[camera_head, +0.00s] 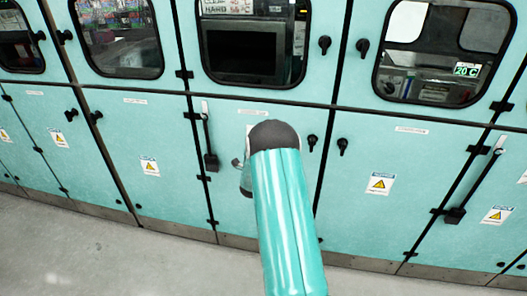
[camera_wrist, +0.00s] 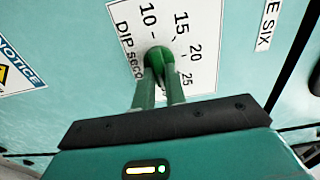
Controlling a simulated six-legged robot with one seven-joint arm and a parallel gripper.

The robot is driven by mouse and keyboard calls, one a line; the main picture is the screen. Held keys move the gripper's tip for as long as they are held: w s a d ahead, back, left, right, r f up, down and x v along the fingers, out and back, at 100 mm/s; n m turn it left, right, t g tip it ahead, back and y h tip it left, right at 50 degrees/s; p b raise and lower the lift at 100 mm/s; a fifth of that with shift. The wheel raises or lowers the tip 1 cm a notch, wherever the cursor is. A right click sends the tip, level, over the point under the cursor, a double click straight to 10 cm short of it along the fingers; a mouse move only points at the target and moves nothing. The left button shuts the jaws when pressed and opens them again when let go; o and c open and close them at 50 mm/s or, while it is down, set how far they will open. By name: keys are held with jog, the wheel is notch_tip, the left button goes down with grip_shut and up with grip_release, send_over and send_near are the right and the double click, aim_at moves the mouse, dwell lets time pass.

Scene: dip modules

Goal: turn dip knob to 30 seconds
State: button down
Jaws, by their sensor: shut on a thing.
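The green dip knob (camera_wrist: 159,56) sits on a white dial plate (camera_wrist: 190,22) in the wrist view. The plate reads "DIP seconds", and the marks 10, 15, 20 and 25 show. Any 30 mark is hidden or too unclear to read. My gripper (camera_wrist: 159,74) is shut on the knob, with one finger on each side. I cannot tell which mark the knob points at. In the head view my arm covers the knob and most of the gripper, in front of the middle teal cabinet door.
Teal cabinets (camera_head: 380,150) with windows above and doors below run across the head view. Black handles (camera_head: 325,45) and a lever (camera_head: 209,160) stick out near my arm. A yellow-and-blue notice label (camera_wrist: 15,70) lies left of the dial. Grey floor (camera_head: 70,245) is clear in front.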

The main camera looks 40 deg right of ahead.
dwell(0.3)
jog(key=c, duration=1.4)
grip_release()
jog(key=shift+c, duration=0.2)
jog(key=shift+a, duration=0.1)
jog(key=v, duration=1.3)
jog(key=shift+s+a, duration=0.2)
jog(key=shift+a, duration=0.05)
